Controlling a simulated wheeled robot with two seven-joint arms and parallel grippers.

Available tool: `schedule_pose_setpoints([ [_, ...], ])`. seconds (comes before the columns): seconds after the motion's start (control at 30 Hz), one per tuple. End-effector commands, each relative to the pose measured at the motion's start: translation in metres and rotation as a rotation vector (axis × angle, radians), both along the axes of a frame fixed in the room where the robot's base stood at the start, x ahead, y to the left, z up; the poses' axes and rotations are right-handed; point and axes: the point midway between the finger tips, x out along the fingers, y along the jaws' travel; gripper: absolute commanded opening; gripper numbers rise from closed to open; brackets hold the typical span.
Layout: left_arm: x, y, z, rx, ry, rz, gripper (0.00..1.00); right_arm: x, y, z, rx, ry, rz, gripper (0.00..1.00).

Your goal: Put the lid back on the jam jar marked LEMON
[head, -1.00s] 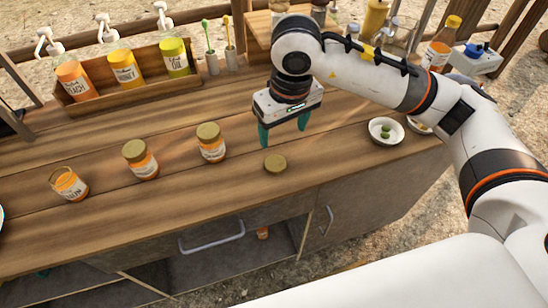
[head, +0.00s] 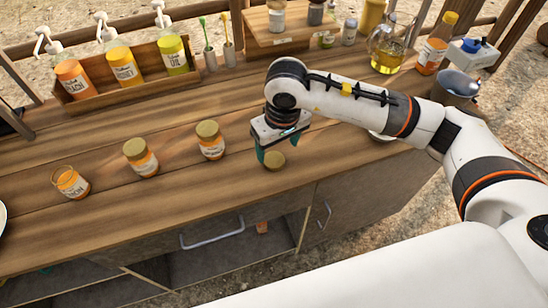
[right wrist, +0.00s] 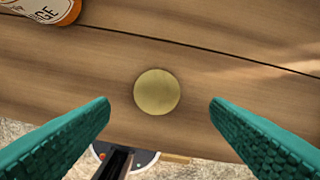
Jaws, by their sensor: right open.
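The open jar (head: 71,183) stands at the left of the worktop without a lid, its label partly readable, ending in "MON". Two jars with gold lids stand to its right, a middle one (head: 141,158) and another (head: 210,141). A loose gold lid (head: 274,161) lies flat on the wood near the front edge. It also shows in the right wrist view (right wrist: 157,92). My right gripper (head: 277,155) is open just above the lid, its green fingers (right wrist: 160,105) on either side and apart from it. My left gripper is not in view.
A wooden rack (head: 130,78) with several pump bottles stands at the back left. A small bowl (head: 382,136) is partly behind my right arm. A glass oil jug (head: 388,52) and an orange bottle (head: 436,45) stand at the back right. Wood between lid and open jar is clear in front.

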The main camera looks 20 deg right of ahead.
Motion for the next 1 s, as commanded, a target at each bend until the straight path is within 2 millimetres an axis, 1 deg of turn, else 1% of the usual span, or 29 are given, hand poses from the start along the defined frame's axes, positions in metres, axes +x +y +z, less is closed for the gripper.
schedule_pose_setpoints([
  [0.03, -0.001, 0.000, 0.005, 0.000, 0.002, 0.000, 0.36, 0.000, 0.001, -0.006, -0.001, 0.007, -0.001, 0.72],
  [0.13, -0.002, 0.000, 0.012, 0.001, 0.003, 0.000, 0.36, 0.002, 0.005, -0.021, 0.000, 0.008, -0.001, 0.72],
  [0.2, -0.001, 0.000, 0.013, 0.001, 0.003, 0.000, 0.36, 0.004, 0.005, -0.032, 0.000, 0.006, -0.002, 0.72],
  [0.3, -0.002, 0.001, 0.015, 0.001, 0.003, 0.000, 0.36, 0.005, 0.005, -0.042, -0.001, 0.005, -0.001, 0.72],
  [0.4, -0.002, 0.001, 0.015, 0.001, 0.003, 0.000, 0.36, 0.007, 0.005, -0.046, 0.000, 0.001, 0.000, 0.72],
  [0.7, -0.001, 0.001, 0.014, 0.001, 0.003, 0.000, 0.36, 0.007, 0.005, -0.046, 0.000, 0.001, 0.000, 0.72],
  [0.77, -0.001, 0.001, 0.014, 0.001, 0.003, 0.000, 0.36, 0.007, 0.005, -0.046, 0.000, 0.001, 0.000, 0.62],
  [0.9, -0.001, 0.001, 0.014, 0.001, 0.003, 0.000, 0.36, 0.007, 0.005, -0.046, 0.000, 0.001, 0.000, 0.39],
  [1.0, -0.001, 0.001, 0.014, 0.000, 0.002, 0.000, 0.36, 0.007, 0.005, -0.046, 0.000, 0.001, 0.000, 0.25],
])
